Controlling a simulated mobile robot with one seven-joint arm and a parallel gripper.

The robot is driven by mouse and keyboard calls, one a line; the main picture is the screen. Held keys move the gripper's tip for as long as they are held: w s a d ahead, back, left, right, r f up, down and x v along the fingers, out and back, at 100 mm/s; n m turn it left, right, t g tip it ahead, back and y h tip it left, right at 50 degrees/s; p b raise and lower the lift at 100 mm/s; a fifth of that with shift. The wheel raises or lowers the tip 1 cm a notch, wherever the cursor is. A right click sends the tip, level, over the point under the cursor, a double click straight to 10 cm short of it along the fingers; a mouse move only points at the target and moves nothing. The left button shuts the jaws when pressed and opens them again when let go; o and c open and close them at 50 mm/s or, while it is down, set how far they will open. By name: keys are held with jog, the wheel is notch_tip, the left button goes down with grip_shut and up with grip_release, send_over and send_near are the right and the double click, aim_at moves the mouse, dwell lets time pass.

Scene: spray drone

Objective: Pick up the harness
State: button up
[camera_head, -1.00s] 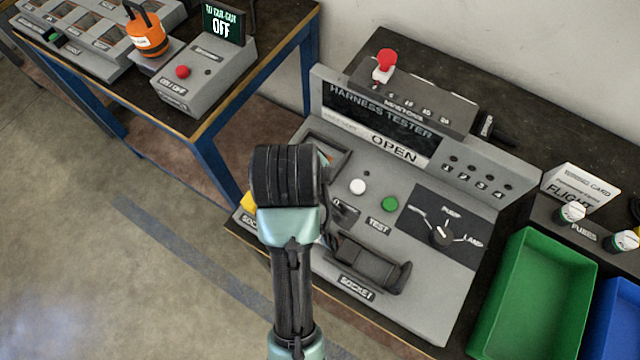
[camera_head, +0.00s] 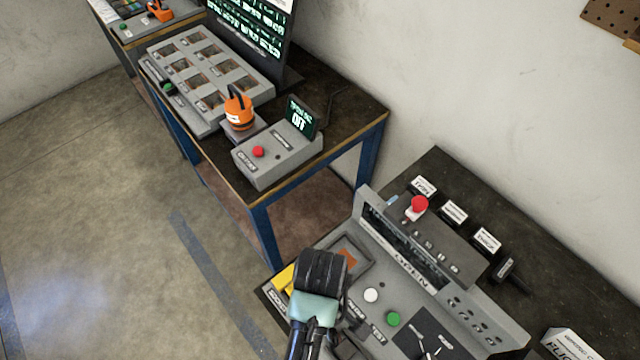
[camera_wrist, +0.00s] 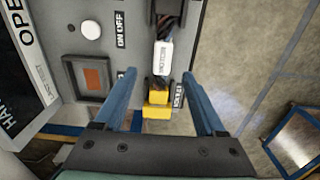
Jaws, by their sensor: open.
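The harness shows in the wrist view as a dark cable bundle with a white label (camera_wrist: 162,58) and a yellow connector end (camera_wrist: 157,104) beside a socket label. My gripper (camera_wrist: 159,74) is open, with one blue finger on each side of the harness and a gap to both. I cannot tell how far the fingertips are above it. In the head view the yellow end (camera_head: 284,278) shows at the left edge of the grey harness tester (camera_head: 415,318). My dark wrist there hides the fingers and most of the harness.
The tester's white button (camera_head: 371,295), green button (camera_head: 392,319) and framed orange window (camera_head: 346,258) lie close to my wrist. A second bench at left carries a grey box (camera_head: 275,160) and an orange canister (camera_head: 239,110). Floor lies left of the tester.

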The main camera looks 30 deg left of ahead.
notch_tip(320, 180, down, 2)
jog(key=shift+f, duration=0.15)
jog(key=shift+s+f+p, duration=0.2)
jog(key=shift+f+p, duration=0.5)
jog(key=shift+f, duration=1.8)
grip_shut()
